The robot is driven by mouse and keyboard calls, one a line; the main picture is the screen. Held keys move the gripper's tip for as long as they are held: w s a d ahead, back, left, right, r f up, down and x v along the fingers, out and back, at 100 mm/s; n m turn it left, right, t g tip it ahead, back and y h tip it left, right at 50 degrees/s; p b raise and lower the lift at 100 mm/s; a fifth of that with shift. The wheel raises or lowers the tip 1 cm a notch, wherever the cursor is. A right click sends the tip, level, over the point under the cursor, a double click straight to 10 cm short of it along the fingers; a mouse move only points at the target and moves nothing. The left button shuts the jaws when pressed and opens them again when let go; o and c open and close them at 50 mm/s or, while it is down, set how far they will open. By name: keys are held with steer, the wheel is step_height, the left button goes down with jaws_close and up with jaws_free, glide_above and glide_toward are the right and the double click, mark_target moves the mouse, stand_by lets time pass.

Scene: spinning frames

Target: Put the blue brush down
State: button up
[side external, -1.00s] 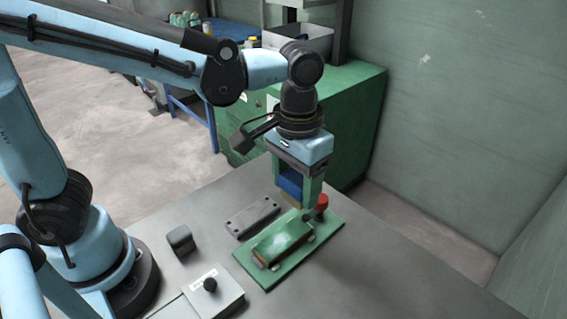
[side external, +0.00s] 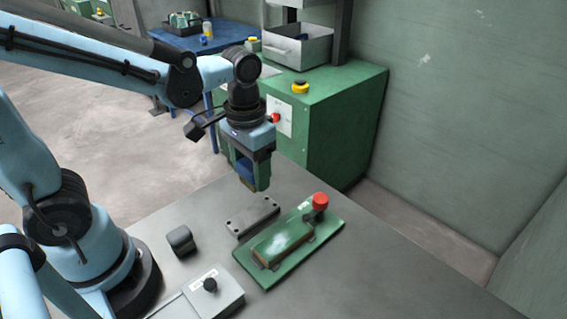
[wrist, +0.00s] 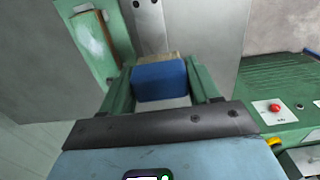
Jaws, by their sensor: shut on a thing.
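My gripper (side external: 250,180) is shut on the blue brush, which sits between its two green fingers. The blue brush (wrist: 160,82) shows its blue back and a tan edge in the wrist view; in the side view it shows as a blue patch (side external: 244,170) between the fingers. My gripper holds it above the far part of the grey table, behind the grey plate (side external: 252,216). The plate has holes and lies flat on the table, left of the green fixture.
The green fixture (side external: 326,243) holds a block (side external: 284,243) with a whitish patch on top and has a red knob (side external: 320,201). A dark block (side external: 180,241) and a box with a black knob (side external: 225,295) stand at the front left. A green cabinet (side external: 340,125) stands behind the table.

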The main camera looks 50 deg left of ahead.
glide_above(247, 190)
step_height(247, 190, down, 5)
steer(key=shift+r, duration=0.1)
steer(key=shift+a+f, duration=0.1)
steer(key=shift+f, duration=1.95)
steer(key=shift+f, duration=0.15)
steer(key=o, duration=1.1)
step_height(247, 190, up, 12)
steer(key=shift+s+d+r+t, duration=0.2)
steer(key=shift+s+d+t, duration=0.45)
steer(key=shift+t, duration=0.55)
steer(key=shift+s+d+r+t, duration=0.15)
steer(key=shift+s+d+t, duration=0.45)
steer(key=shift+t, duration=0.6)
steer(key=shift+s+d+r+t, duration=0.2)
steer(key=shift+s+d+t, duration=0.4)
steer(key=shift+t, duration=0.6)
